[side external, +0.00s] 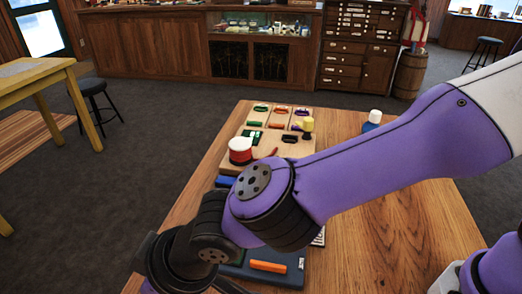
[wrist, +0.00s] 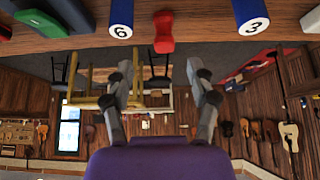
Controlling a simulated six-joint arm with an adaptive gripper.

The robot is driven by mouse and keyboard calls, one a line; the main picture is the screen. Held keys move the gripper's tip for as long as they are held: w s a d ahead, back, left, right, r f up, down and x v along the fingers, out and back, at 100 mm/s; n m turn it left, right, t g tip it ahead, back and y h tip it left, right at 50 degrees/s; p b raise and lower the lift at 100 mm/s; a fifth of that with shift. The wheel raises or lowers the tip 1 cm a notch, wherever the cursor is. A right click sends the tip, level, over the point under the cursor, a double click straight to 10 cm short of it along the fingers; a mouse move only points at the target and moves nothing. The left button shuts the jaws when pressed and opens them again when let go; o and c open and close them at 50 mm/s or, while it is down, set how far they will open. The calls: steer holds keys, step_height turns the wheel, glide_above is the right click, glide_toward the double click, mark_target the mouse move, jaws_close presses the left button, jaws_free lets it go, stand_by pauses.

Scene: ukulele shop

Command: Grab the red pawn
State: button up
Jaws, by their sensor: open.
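A red piece (wrist: 163,32), narrow at its middle and shaped like a pawn, shows at the top of the wrist view, between two blue numbered pieces. I cannot pick it out surely in the side view, where my arm covers part of the table. My gripper (wrist: 161,72) is open and empty, its two fingers apart below the red piece in the wrist picture and not touching it. In the side view the wrist end of my arm is low at the left, by the table's near left edge, and the fingertips are not clear.
Blue pieces marked 6 (wrist: 121,18) and 3 (wrist: 250,17) flank the red piece. A green piece (wrist: 42,22) lies farther left.

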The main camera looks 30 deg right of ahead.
steer(key=x, duration=0.7)
steer(key=shift+s+a+f, duration=0.2)
steer(key=shift+f, duration=0.1)
steer(key=c, duration=1)
